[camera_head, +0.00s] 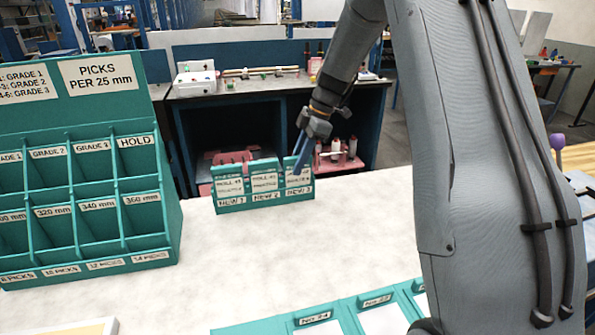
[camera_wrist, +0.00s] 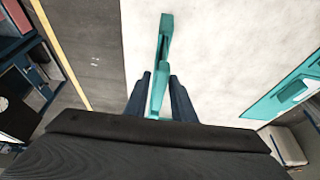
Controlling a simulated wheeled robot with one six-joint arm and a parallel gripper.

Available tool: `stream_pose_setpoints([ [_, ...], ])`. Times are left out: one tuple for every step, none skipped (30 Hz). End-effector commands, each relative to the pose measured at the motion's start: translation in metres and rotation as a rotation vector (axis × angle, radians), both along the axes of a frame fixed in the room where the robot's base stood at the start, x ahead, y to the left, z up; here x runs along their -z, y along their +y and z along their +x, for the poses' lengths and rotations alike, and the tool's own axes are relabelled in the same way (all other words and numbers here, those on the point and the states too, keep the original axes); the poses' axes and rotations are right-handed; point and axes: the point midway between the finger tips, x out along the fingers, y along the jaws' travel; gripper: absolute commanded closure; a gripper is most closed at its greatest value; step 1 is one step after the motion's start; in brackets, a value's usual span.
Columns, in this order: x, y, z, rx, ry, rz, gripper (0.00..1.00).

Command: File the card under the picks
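A small teal stand (camera_head: 265,202) on the white table holds three upright cards over the labels NEW 1, NEW 2 and NEW 3. The cards bear printed lines too small to read surely. My gripper (camera_head: 300,155) is at the NEW 3 card (camera_head: 299,178), pointing down. In the wrist view its two dark fingers (camera_wrist: 160,85) are apart, one on each side of a teal edge (camera_wrist: 164,42), with narrow gaps seeming to show. At the left is a teal sorting rack (camera_head: 90,225) with compartments labelled GRADE, HOLD, mm lengths and, along the bottom, PICKS.
A sign reading PICKS PER 25 mm (camera_head: 98,76) tops the rack. Teal trays (camera_head: 340,314) with white panels lie at the table's front. Clear white table (camera_head: 240,255) lies between rack, stand and trays. A dark workbench (camera_head: 235,90) stands behind.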

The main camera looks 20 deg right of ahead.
Motion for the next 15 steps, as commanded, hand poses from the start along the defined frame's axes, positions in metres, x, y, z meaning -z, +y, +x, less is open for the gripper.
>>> stream_pose_setpoints([
  [-0.0001,0.0000,0.0001,0.000,0.000,0.000,0.86],
  [-0.0001,0.0000,0.0001,0.000,0.000,0.000,0.91],
  [-0.0002,-0.0001,0.0001,0.000,0.000,0.000,0.98],
  [-0.0002,-0.0001,0.0001,0.000,0.000,0.000,1.00],
  [-0.0002,-0.0001,0.0001,0.000,0.000,0.000,1.00],
  [-0.0002,-0.0001,0.0001,0.000,0.000,0.000,1.00],
  [-0.0003,-0.0001,0.0002,0.000,0.000,0.000,1.00],
  [-0.0003,-0.0001,0.0002,0.000,0.000,0.000,1.00],
  [-0.0005,-0.0001,0.0002,0.000,-0.001,0.000,1.00],
  [-0.0007,-0.0001,0.0002,0.000,-0.001,0.000,1.00],
  [-0.0010,-0.0001,0.0002,0.000,-0.001,0.000,1.00],
  [-0.0017,-0.0001,0.0002,0.000,-0.001,0.000,1.00],
  [-0.0022,-0.0001,0.0003,0.000,-0.001,0.000,1.00],
  [-0.0029,-0.0001,0.0003,-0.001,-0.001,0.000,1.00],
  [-0.0040,-0.0001,0.0003,-0.001,-0.001,0.000,1.00],
])
